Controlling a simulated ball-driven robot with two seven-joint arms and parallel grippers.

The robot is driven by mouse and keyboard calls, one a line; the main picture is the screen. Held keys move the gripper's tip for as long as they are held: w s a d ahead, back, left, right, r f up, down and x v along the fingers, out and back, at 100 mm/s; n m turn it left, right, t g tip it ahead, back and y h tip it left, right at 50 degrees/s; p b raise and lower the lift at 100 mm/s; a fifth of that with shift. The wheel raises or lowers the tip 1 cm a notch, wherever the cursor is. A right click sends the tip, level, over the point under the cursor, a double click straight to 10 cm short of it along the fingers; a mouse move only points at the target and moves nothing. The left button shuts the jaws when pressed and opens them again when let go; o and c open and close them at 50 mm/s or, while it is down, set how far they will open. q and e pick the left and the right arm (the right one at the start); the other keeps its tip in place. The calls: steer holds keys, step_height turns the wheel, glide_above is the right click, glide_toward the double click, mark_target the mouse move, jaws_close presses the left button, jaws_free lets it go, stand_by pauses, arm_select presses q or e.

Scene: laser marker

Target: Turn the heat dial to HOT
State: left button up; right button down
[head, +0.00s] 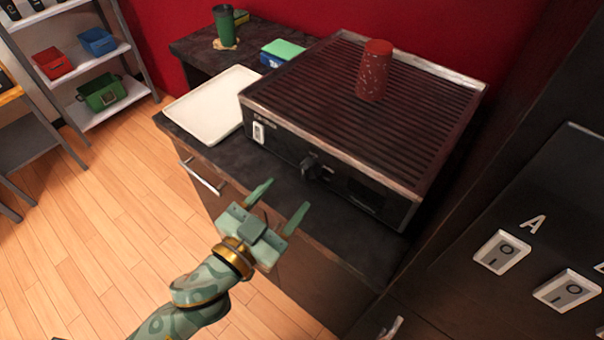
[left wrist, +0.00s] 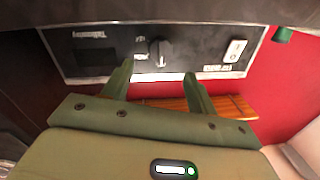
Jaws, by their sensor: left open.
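The heat dial (head: 312,167) is a dark knob on the black front panel of the ribbed grill machine (head: 420,100). It also shows in the left wrist view (left wrist: 159,53), near the panel's middle. I cannot read a HOT mark or the dial's setting. My left gripper (head: 284,196) is open and empty, in front of the panel and apart from the dial. In the left wrist view its two fingers (left wrist: 158,72) point towards the panel, with the dial between their directions. My right gripper is not in view.
A white rocker switch (head: 258,132) sits left of the dial. A red speckled cup (head: 375,72) stands on the grill. A white tray (head: 210,106) lies left of the machine on the dark counter. Wall switches (head: 501,252) are at the right. The floor (head: 120,225) at left is clear.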

mark_target(304, 175)
arm_select(q)
steer(key=x, duration=0.6)
steer(key=shift+w+d, duration=0.2)
steer(key=shift+w, duration=0.15)
